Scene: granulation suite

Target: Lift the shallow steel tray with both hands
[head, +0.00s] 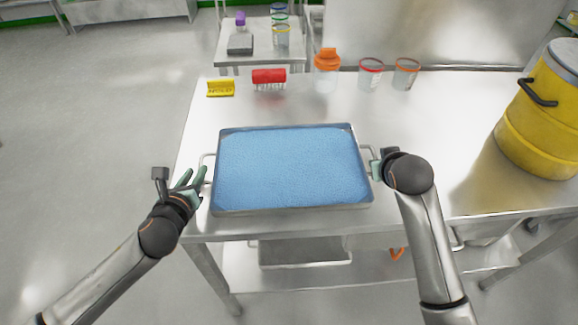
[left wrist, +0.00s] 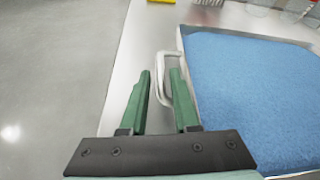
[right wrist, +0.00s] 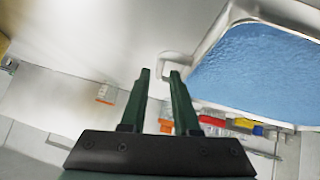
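The shallow steel tray (head: 292,210) sits on the steel table, filled with a blue granular material (head: 290,165). It has a wire handle on each short side. My left gripper (head: 195,175) is open at the left handle (head: 204,166); in the left wrist view this handle (left wrist: 165,85) shows between the fingertips, close to the tray-side finger. My right gripper (head: 376,169) is at the tray's right side, partly hidden by its own wrist. In the right wrist view its fingers (right wrist: 161,75) are apart, with the right handle (right wrist: 175,64) at the tips.
Behind the tray stand a yellow holder (head: 221,89), a red holder (head: 268,78), an orange-lidded bottle (head: 326,72) and two clear cups (head: 371,76). A yellow drum (head: 543,125) stands at the right. The table between tray and drum is clear.

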